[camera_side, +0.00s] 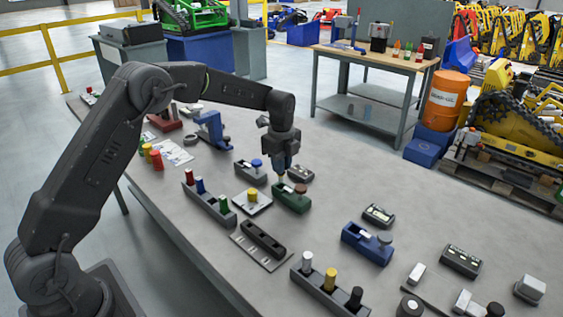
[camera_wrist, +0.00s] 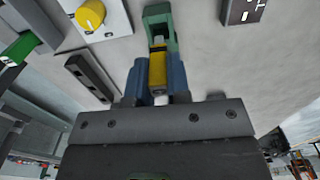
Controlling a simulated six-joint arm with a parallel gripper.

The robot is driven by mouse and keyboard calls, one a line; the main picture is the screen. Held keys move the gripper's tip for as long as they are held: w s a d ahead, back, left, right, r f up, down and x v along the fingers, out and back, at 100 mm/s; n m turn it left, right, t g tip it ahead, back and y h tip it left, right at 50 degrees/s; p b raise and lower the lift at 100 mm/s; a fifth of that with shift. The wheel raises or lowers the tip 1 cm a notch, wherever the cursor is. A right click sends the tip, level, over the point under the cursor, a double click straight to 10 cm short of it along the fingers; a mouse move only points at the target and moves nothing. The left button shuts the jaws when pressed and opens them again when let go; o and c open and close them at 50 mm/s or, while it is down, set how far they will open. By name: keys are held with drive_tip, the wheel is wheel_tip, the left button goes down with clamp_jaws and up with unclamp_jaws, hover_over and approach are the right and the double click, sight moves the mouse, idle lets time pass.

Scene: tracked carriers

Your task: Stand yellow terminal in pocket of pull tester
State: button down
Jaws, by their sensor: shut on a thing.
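My gripper (camera_side: 281,174) points down over a small green device with a reddish-brown knob, which I take to be the pull tester (camera_side: 292,200). In the wrist view my gripper (camera_wrist: 158,75) has its two blue-grey fingers on either side of the yellow terminal (camera_wrist: 158,66), shut on it.
A plate with a yellow knob (camera_side: 252,197) and a blue-knobbed grey device (camera_side: 250,172) stand close left. A blue device (camera_side: 367,243) and a rack (camera_side: 328,287) with white, yellow and black cylinders stand nearer front.

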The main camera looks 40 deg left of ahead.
drive_tip(key=shift+f, duration=1.6)
idle(2.2)
drive_tip(key=c, duration=0.5)
unclamp_jaws()
idle(0.4)
drive_tip(key=shift+r, duration=0.1)
drive_tip(key=shift+r, duration=3.45)
